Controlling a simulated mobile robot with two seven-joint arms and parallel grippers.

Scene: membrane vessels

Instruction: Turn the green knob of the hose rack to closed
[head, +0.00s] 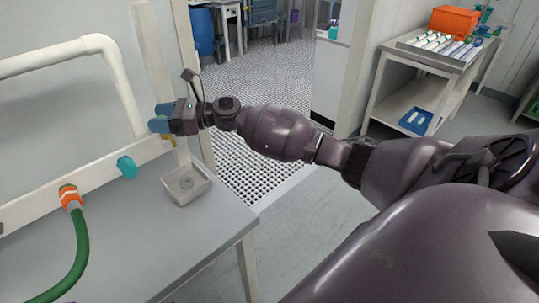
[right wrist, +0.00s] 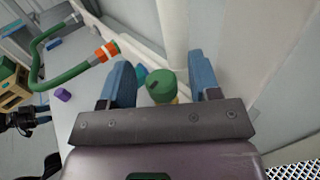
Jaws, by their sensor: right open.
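The hose rack's cream rail (head: 95,179) runs along the wall at the left of the head view. My right gripper (head: 160,118) is at the rail's right end, open. In the right wrist view the green knob (right wrist: 161,86) shows between the two blue fingers of this gripper (right wrist: 166,85), with a gap on each side. The gripper hides the green knob in the head view. A teal knob (head: 126,166) sits farther left on the rail. A small dark shape with blue parts (right wrist: 24,121) in the right wrist view may be my left gripper.
A green hose (head: 79,255) hangs from an orange-banded fitting (head: 70,197) on the rail. A square grey tray (head: 186,184) is on the bench (head: 130,240) below. A cream post stands just behind the right gripper. A cart (head: 425,95) stands far right.

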